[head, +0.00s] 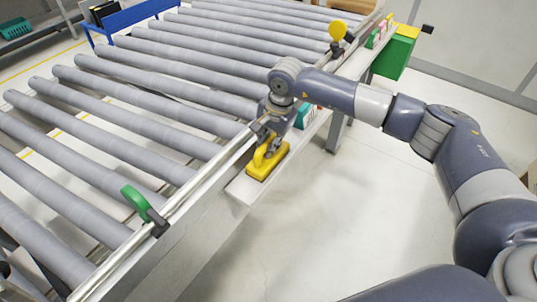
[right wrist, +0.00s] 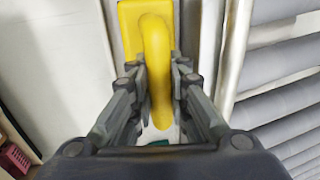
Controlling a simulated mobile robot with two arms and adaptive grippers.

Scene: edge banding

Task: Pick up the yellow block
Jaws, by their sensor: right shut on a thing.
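The yellow block (head: 266,162) has a raised handle and sits on the narrow white ledge (head: 242,188) along the side of the roller conveyor. My right gripper (head: 268,146) is over the block, pointing down, with its fingers at the handle. In the right wrist view the yellow block (right wrist: 132,30) runs upward from between the fingers, and my right gripper (right wrist: 160,85) is shut on its handle from both sides. Whether the block is clear of the ledge cannot be told. My left gripper is not in view.
The grey roller conveyor (head: 150,90) fills the left and middle. A metal rail with a green knob (head: 134,196) and a yellow knob (head: 337,29) runs along its edge. A green box (head: 394,56) hangs at the far end. The floor at right is clear beneath my arm.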

